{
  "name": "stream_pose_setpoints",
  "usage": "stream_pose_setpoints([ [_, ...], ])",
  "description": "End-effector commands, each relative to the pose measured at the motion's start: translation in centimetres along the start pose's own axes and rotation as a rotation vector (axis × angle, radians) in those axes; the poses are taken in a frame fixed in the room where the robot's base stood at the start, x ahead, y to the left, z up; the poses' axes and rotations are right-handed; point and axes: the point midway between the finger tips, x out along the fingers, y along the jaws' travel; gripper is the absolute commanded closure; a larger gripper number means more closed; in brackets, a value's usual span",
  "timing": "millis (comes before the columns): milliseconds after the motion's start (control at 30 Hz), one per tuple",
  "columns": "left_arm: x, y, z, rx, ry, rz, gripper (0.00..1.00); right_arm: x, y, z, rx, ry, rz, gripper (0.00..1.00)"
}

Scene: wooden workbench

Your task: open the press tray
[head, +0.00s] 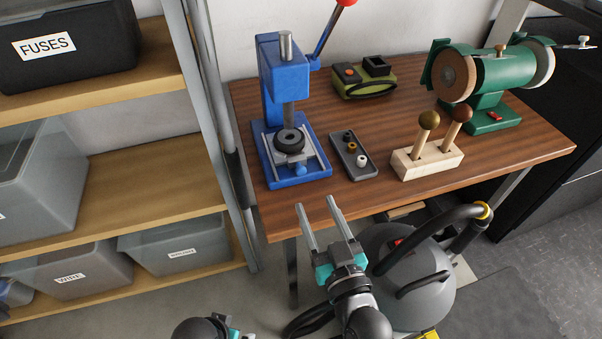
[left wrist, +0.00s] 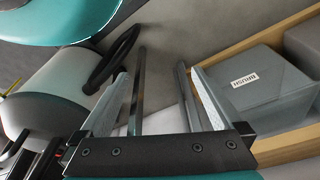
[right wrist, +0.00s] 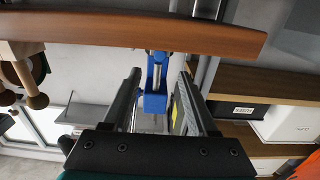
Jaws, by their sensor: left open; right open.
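The blue press (head: 270,75) stands at the left end of the workbench. My right gripper (head: 315,204) is open and empty, in front of the bench edge and apart from the knob. The right wrist view shows the blue press (right wrist: 154,100) between its fingers, beyond the bench edge. My left gripper (left wrist: 162,72) is open and empty, low down; the head view shows only part of it at the bottom.
A small dark tray (head: 354,170) with parts, a wooden block (head: 430,165) with two handles, a green box (head: 365,88) and a green grinder (head: 490,80) share the bench. A grey vacuum (head: 425,290) stands below. Shelves with bins (head: 175,245) are at left.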

Motion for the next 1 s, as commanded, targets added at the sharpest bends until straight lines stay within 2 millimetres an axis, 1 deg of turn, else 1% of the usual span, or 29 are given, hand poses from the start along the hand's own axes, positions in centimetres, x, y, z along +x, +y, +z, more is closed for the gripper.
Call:
stream_pose_setpoints([
  [33, -0.2, 0.0, -0.4, 0.000, 0.010, -0.001, 0.00, 1.0, 0.0, 0.1, 0.002, 0.003, 0.001, 0.41],
  [100, -0.8, -0.1, -0.9, -0.001, 0.022, -0.001, 0.00, 2.2, 0.1, 0.2, 0.001, 0.003, 0.002, 0.41],
  [500, -4.5, -0.2, -3.4, -0.004, 0.084, -0.005, 0.00, 8.2, 0.0, 0.2, 0.001, 0.000, 0.001, 0.41],
  [700, -5.9, -0.3, -4.1, -0.005, 0.105, -0.006, 0.00, 9.9, 0.0, 0.2, 0.002, -0.002, 0.001, 0.41],
  [833, -6.4, -0.3, -4.2, -0.005, 0.112, -0.006, 0.00, 10.5, 0.1, 0.2, 0.000, -0.002, 0.001, 0.41],
  [1000, -6.6, -0.3, -4.3, -0.005, 0.113, -0.007, 0.00, 10.7, 0.1, 0.1, 0.000, -0.003, 0.001, 0.41],
])
